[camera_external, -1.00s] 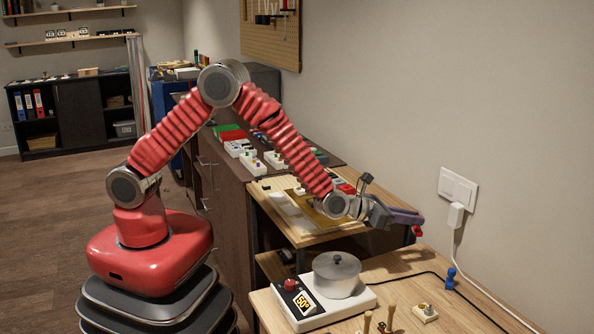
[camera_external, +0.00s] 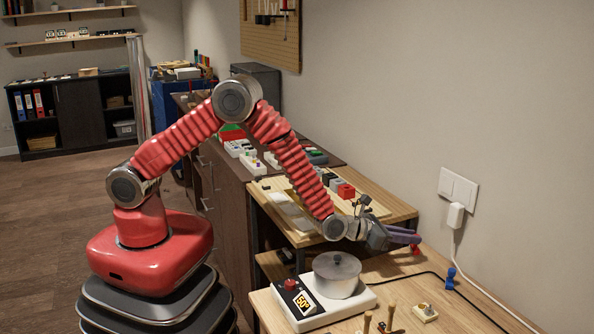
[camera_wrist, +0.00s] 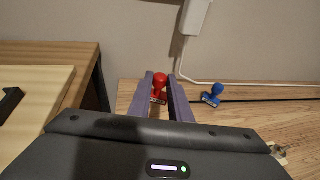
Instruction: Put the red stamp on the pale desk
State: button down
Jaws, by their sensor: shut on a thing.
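The red stamp (camera_external: 415,250) is between the fingers of my gripper (camera_external: 418,238), low over the back of the pale wooden desk (camera_external: 398,287). In the wrist view, the stamp's red knob (camera_wrist: 160,79) shows between the two purple fingertips of my gripper (camera_wrist: 161,90), which is shut on it. The stamp looks roughly upright. I cannot tell whether its base touches the desk (camera_wrist: 240,125).
A blue stamp (camera_external: 450,277) stands on the desk, right of the red one. A pot (camera_external: 337,276) sits on a white hot plate (camera_external: 312,312) below my arm. A black cable (camera_external: 420,273) crosses the desk. A raised wooden shelf (camera_external: 398,208) stands left of my gripper.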

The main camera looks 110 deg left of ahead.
aim_at(411, 248)
jog(key=shift+f, duration=1.85)
jog(key=shift+f, duration=0.1)
jog(key=c, duration=1.6)
grip_release()
jog(key=shift+c, duration=0.2)
jog(key=shift+s+d, duration=0.1)
jog(key=v, duration=0.5)
notch_tip(411, 248, up, 7)
